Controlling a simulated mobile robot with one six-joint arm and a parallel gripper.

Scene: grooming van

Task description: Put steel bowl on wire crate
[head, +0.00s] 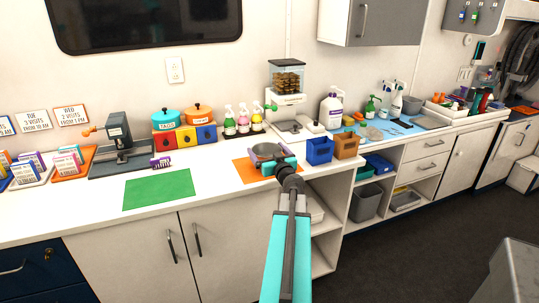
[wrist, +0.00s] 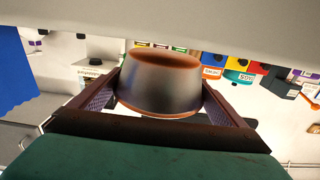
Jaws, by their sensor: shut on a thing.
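The steel bowl (head: 267,150) is round and grey, and in the head view it shows at my gripper (head: 279,163), over the orange mat (head: 250,176). In the wrist view the bowl (wrist: 160,82) sits between the two fingers of my gripper (wrist: 162,92), which touch its opposite sides. I cannot tell whether the bowl rests on the mat or is held just above it. I cannot make out the wire crate for sure; a grey tray or basket (head: 404,201) stands on a low shelf to the right.
A blue bin (head: 319,151) and a brown bin (head: 346,146) stand close right of the bowl. A treat dispenser (head: 286,80) and pump bottles (head: 243,119) stand behind. A green mat (head: 158,189) lies bare to the left. The counter's front edge is near.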

